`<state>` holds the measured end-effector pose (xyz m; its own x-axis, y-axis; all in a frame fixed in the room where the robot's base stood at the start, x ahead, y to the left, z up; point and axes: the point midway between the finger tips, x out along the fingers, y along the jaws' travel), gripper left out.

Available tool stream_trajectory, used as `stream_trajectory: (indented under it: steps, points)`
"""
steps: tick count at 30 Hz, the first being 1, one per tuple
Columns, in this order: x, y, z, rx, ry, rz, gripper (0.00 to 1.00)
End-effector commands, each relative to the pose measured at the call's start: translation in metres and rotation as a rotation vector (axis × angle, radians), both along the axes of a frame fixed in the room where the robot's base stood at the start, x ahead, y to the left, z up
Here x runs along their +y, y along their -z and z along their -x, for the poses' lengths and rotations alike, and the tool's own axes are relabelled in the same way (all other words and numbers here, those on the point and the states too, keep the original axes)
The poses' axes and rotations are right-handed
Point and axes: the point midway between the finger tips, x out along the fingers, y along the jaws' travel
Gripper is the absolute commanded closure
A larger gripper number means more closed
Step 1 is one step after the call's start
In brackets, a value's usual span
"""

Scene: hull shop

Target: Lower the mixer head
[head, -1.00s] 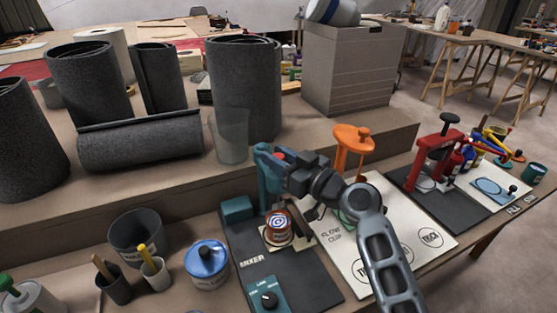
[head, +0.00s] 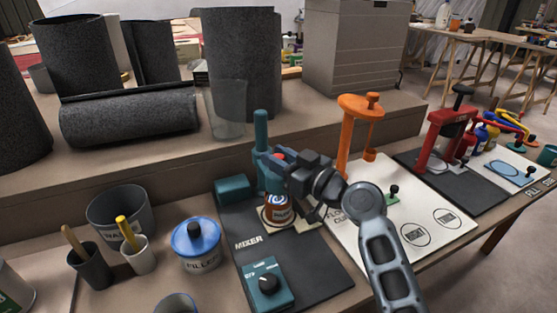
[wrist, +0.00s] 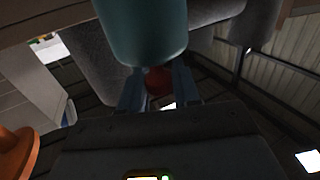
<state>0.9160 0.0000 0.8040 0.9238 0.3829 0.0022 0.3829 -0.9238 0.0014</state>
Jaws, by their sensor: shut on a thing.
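The teal mixer stands on a dark mat (head: 305,265) marked MIXER. Its post (head: 261,130) rises above the mixer head (head: 266,163), which sits partway down it. A brown can (head: 279,213) with a blue-and-white emblem stands under the head, its top partly hidden. My gripper (head: 281,157) reaches in from the right and is shut on the head's red knob. In the wrist view, the red knob (wrist: 158,80) shows between my fingers, with a large teal mixer part (wrist: 145,30) just beyond. Whether the head touches the can is hidden.
A control box (head: 266,283) with a black dial sits at the mat's front. A blue-lidded filler pot (head: 196,244) and cups stand left. An orange stand (head: 361,110) rises close right of my arm, with a red press (head: 446,135) farther right.

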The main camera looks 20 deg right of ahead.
Motion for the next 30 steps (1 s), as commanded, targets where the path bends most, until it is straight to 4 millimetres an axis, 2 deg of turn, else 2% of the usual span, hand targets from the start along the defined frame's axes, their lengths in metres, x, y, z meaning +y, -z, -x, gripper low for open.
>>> stream_trajectory:
  steps: [7,8,14,23,30]
  points:
    - [-0.001,0.004,0.000,0.008,0.001,0.000,1.00]
    - [-0.001,0.004,0.000,0.008,0.001,0.000,0.68]
    - [0.000,0.003,0.000,0.005,0.001,0.000,0.49]
    - [-0.001,0.002,0.003,0.004,0.001,-0.001,0.48]
    - [-0.015,0.003,0.034,0.005,0.003,-0.001,0.48]
